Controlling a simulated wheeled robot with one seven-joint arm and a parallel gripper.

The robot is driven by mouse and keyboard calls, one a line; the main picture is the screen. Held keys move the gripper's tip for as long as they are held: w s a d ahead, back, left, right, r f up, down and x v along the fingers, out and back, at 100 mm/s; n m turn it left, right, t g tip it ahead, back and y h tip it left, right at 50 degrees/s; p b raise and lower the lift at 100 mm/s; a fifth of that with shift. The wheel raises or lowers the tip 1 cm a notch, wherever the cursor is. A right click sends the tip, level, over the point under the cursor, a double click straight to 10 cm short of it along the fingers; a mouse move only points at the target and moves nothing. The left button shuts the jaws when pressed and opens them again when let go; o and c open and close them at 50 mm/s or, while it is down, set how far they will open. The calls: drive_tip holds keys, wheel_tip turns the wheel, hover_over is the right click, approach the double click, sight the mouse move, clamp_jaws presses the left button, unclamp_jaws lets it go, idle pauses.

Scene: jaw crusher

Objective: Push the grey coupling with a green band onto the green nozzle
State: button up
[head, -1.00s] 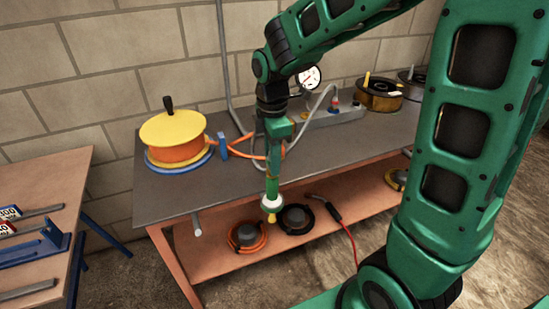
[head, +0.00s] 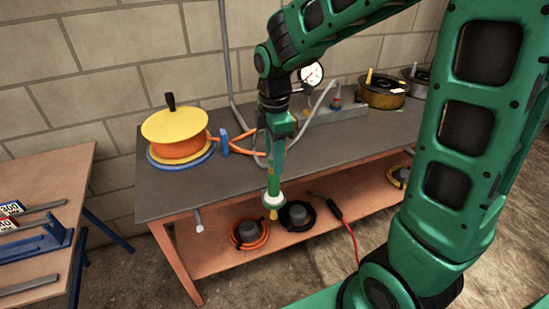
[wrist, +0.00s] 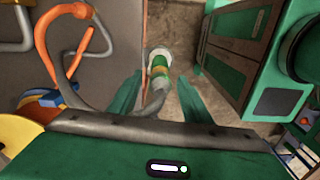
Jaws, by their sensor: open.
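My gripper (head: 274,178) points down just past the workbench's front edge. In the wrist view its two green fingers (wrist: 157,92) are apart, with a gap on each side of the piece between them. That piece, which looks like the grey coupling with a green band (wrist: 160,62), has a pale round end and a yellowish section; a grey hose runs up to it. In the head view a white collar (head: 274,198) and a yellow tip (head: 273,213) show below the fingers. I cannot make out the green nozzle separately, nor whether the coupling sits on it.
The workbench (head: 185,195) carries a yellow-topped orange hose reel (head: 177,138), a pressure gauge (head: 311,74) and brown spools. Hose coils lie on its lower shelf (head: 215,262). In the wrist view a green cabinet-like machine (wrist: 236,50) stands close at right. A side table (head: 60,165) is at left.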

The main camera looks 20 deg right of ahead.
wheel_tip(320, 180, up, 10)
drive_tip(key=shift+f, duration=0.15)
idle(0.6)
drive_tip(key=s+d+f+m, duration=0.3)
drive_tip(key=s+d+m, duration=0.6)
drive_tip(key=s+m, duration=0.2)
drive_tip(key=s+d+f+m, duration=0.3)
drive_tip(key=s+d+m, duration=0.6)
drive_tip(key=s+m, duration=0.3)
drive_tip(key=shift+s+d+m, duration=0.15)
drive_tip(key=shift+m, duration=0.15)
drive_tip(key=shift+w+f, duration=0.2)
drive_tip(key=shift+w, duration=0.45)
